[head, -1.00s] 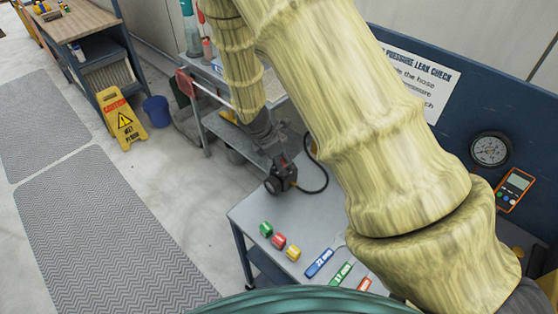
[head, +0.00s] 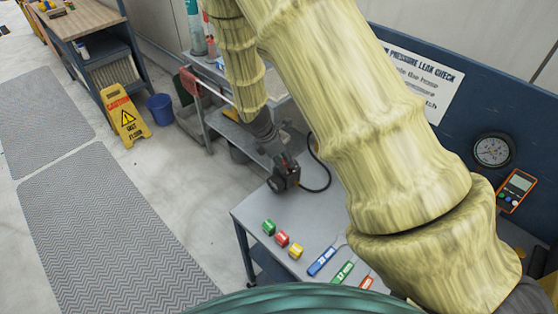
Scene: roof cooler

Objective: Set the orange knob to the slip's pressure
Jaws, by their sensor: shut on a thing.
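My gripper (head: 284,177) is small and dark in the head view, at the far left edge of the grey bench (head: 262,197). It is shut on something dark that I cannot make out. A black hose or cable (head: 327,178) loops beside it. A round pressure gauge (head: 493,150) is on the blue back panel at the right; its reading is too small to tell. I cannot pick out the orange knob or the slip. My large arm links hide much of the bench.
Green (head: 268,227), red (head: 282,238) and yellow (head: 296,251) pieces lie near the bench's front edge, beside blue (head: 321,261), green (head: 342,273) and red (head: 366,283) tags. An orange meter (head: 516,190) is on the panel. A wet-floor sign (head: 128,116) stands at left.

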